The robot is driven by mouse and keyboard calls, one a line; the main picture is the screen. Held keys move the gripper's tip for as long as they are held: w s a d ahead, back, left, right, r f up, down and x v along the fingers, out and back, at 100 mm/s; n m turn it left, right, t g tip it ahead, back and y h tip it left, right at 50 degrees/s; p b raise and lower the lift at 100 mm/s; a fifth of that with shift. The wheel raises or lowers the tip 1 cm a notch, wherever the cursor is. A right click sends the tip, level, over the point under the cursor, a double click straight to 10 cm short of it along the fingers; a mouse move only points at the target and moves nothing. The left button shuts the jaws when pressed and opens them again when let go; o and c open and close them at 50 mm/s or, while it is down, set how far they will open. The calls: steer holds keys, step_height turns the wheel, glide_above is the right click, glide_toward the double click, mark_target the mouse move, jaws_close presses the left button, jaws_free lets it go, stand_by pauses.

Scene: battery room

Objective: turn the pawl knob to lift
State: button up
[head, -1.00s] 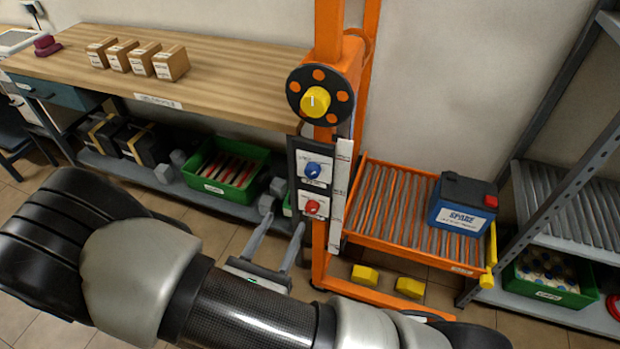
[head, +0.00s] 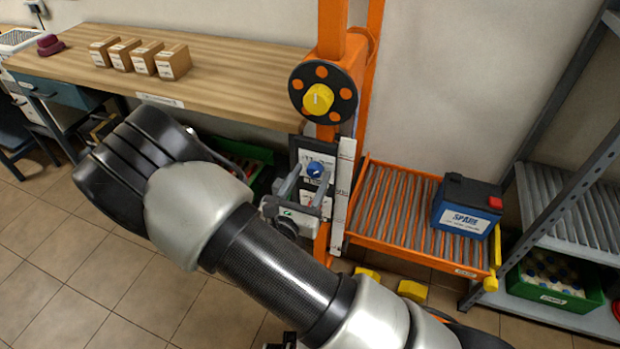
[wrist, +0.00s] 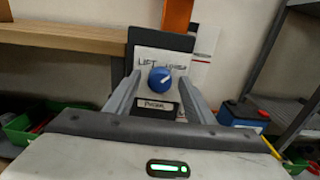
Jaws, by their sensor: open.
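The blue knob (head: 314,169) sits on a dark panel on the orange post; it shows in the wrist view (wrist: 160,78) on a white plate with "LIFT" at left and what looks like "LOWER" at right. Its white pointer line points up and right, toward the right-hand word. A label below seems to read "PAWL". My gripper (head: 308,182) is open in front of the panel. In the wrist view its two fingers lie left and right of the knob, apart from it. The red knob lower on the panel is hidden behind my gripper.
A black dial with a yellow knob (head: 318,99) is higher on the orange post. An orange roller tray (head: 375,222) holding a blue battery (head: 467,207) extends right. A wooden bench (head: 230,80) with several boxes stands left, a grey rack (head: 560,200) far right.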

steer(key=c, duration=1.1)
steer(key=shift+o, duration=0.2)
steer(key=shift+r+n+p, duration=0.1)
steer(key=shift+n+p, duration=0.2)
steer(key=n+p, duration=0.3)
steer(key=shift+r, duration=0.1)
steer(key=n+p, duration=0.3)
steer(key=n, duration=0.2)
steer(key=shift+a+n+p, duration=0.1)
steer(key=shift+n+p, duration=0.2)
steer(key=shift+n, duration=0.1)
steer(key=n+p, duration=0.2)
steer(key=n, duration=0.2)
steer(key=shift+f, duration=0.2)
steer(key=shift+f+n+p, duration=0.15)
steer(key=shift+n+p, duration=0.4)
steer(key=shift+n, duration=1.65)
